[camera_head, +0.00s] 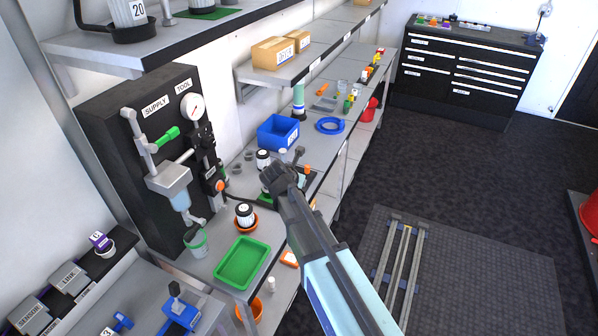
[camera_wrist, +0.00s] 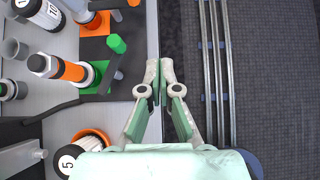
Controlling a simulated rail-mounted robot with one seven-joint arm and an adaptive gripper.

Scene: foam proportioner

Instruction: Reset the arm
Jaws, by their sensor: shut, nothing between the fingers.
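My arm reaches up from the bottom of the head view over the front edge of the workbench. My gripper (camera_head: 277,176) is at its far end, in front of the bench items. In the wrist view my gripper (camera_wrist: 166,72) has its pale green fingers together at the tips with nothing between them. It hangs along the bench edge, with bench on the left and dark floor on the right. What lies directly behind the gripper in the head view is hidden.
A green tray (camera_head: 242,263), a blue bin (camera_head: 278,132) and a jar in an orange dish (camera_head: 245,217) sit on the bench. A black supply panel (camera_head: 113,118) stands left. Floor rails (camera_head: 399,262) lie right. The floor beyond is clear.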

